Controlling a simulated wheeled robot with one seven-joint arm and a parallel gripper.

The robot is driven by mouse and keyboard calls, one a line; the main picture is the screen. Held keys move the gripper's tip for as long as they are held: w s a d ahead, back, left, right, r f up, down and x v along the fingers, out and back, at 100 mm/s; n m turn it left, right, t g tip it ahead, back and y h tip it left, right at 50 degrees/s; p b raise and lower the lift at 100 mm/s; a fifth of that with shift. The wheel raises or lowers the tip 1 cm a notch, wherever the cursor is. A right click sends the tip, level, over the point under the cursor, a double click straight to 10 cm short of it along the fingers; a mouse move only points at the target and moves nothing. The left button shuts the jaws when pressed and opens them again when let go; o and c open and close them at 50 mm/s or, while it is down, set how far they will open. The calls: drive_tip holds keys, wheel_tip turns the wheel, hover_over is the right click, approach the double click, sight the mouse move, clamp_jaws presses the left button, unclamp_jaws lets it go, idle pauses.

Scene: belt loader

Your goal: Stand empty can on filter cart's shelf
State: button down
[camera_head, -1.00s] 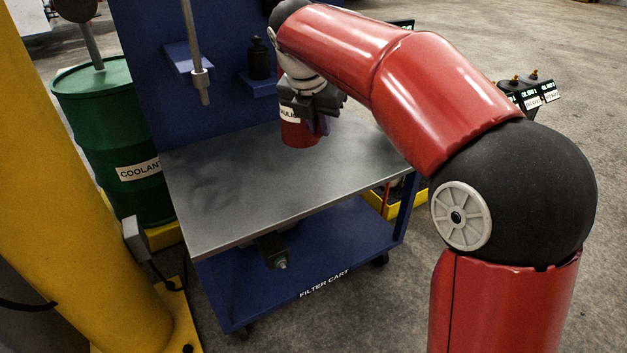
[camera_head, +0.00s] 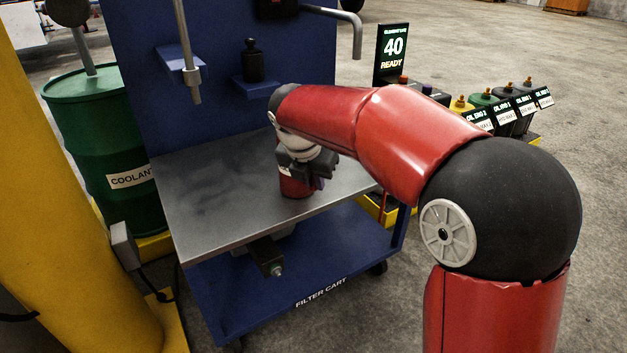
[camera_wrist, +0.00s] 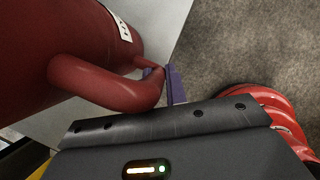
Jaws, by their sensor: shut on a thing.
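A red can (camera_head: 294,187) with a white label is at my gripper (camera_head: 308,178) over the grey top shelf of the filter cart (camera_head: 205,222). In the wrist view the red can (camera_wrist: 60,55) fills the upper left, and its looped handle (camera_wrist: 115,88) runs to a purple fingertip of my gripper (camera_wrist: 172,84). My gripper is shut on the can. The can looks upright, its base at or very near the shelf surface; I cannot tell whether it touches. The gripper hides the can's top in the head view.
A blue back panel carries a small ledge with a dark bottle (camera_head: 252,62) and a hanging metal pipe (camera_head: 188,60). A green coolant drum (camera_head: 105,140) and a yellow post (camera_head: 75,230) stand left. Several oil containers (camera_head: 505,105) stand right. The shelf's left part is clear.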

drive_tip(key=shift+f, duration=0.1)
drive_tip(key=c, duration=1.4)
unclamp_jaws()
drive_tip(key=p+v, duration=0.3)
drive_tip(key=v, duration=0.9)
